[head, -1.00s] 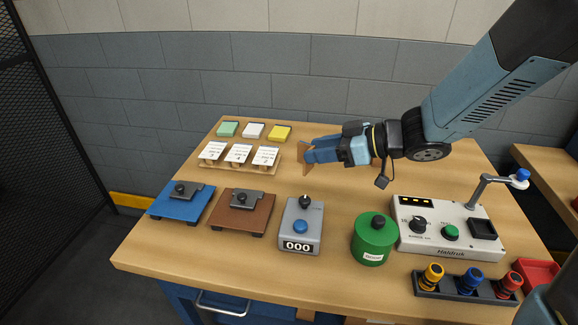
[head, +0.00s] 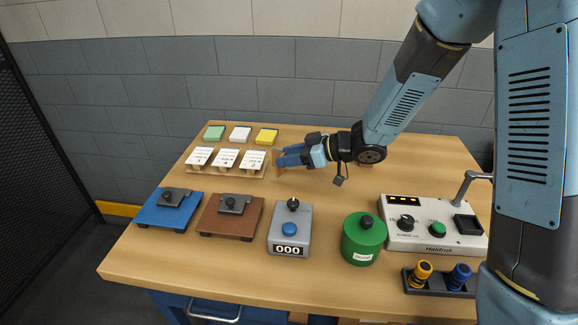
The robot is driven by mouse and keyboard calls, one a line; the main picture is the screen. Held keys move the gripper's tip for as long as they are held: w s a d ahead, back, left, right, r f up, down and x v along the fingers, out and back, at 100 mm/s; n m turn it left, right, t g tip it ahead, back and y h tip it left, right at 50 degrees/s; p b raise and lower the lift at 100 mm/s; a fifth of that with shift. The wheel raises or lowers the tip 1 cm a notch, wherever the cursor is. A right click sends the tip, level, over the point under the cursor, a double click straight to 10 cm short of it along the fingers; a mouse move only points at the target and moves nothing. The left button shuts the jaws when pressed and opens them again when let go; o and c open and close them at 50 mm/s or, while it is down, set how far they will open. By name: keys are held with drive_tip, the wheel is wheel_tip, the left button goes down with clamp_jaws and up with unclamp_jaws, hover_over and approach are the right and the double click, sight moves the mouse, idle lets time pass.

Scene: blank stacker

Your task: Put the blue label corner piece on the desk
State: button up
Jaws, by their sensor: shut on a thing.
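My gripper (head: 284,159) is shut on a thin tan-brown piece (head: 277,166), held at the fingertips near the right end of the card rack. I cannot tell its full shape, and no blue label shows on it. I cannot tell whether it touches the desk. The wooden desk (head: 330,215) is under it, with bare top to the right of and in front of the gripper.
A card rack (head: 216,169) with three white cards stands left of my gripper; green, white and yellow pads lie behind it. In front are a blue plate (head: 170,208), brown plate (head: 231,216), grey counter (head: 290,230), green canister (head: 363,238) and control box (head: 433,226).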

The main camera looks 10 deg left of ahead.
drive_tip(key=shift+w+a+f, duration=0.2)
drive_tip(key=shift+w+f, duration=0.05)
drive_tip(key=shift+f, duration=1.6)
drive_tip(key=shift+f, duration=0.1)
drive_tip(key=o, duration=1)
